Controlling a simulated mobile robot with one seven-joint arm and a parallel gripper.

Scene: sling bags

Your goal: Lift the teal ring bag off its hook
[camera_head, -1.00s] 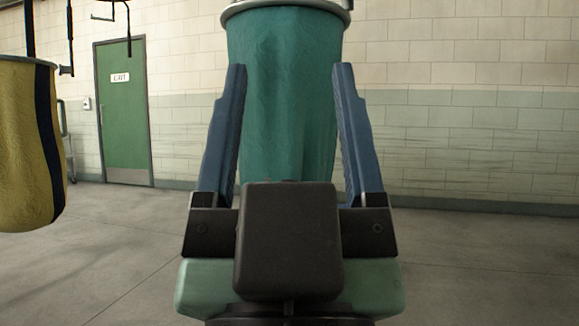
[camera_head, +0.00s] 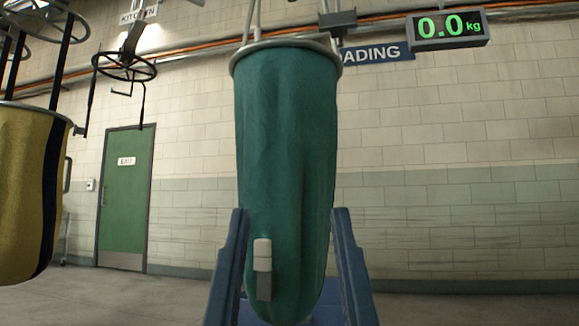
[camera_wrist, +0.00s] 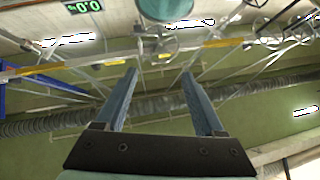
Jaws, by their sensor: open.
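The teal ring bag (camera_head: 287,130) hangs upright in the middle of the head view, with a grey ring (camera_head: 285,44) around its mouth. Pale straps (camera_head: 250,22) run up from the ring and out of the top of the picture; I cannot make out its hook. A white and grey tab (camera_head: 262,262) sits low on its front. My gripper (camera_head: 290,212) is open, its blue fingers showing left and right of the bag's lower part. In the wrist view my gripper (camera_wrist: 158,72) points toward the teal bag (camera_wrist: 165,8) at the top edge, with nothing between the fingers.
A yellow bag with a dark stripe (camera_head: 28,190) hangs at the left. Empty black ring frames (camera_head: 124,67) hang behind it. A scale display (camera_head: 447,29) reads 0.0 kg at upper right. A green door (camera_head: 125,195) stands in the back wall.

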